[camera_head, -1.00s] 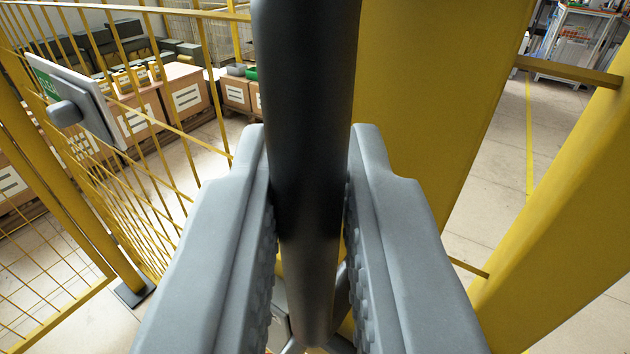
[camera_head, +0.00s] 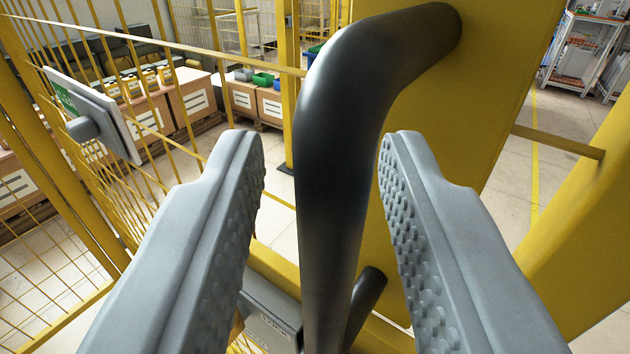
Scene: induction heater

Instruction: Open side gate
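A black tubular handle (camera_head: 345,150) is fixed to a yellow gate panel (camera_head: 470,110) and bends into it at the top. My gripper (camera_head: 318,165) is open, with one grey finger on each side of the handle. A gap shows between the handle and each finger's studded pad, so neither finger appears to touch it. The lower end of the handle runs out of the bottom of the view.
A yellow mesh fence (camera_head: 150,170) with a grey-backed sign (camera_head: 100,118) stands at the left. A yellow post (camera_head: 585,220) stands at the right, joined by a thin bar (camera_head: 558,140). Boxes on pallets (camera_head: 195,100) stand behind the fence. Open floor shows at the right.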

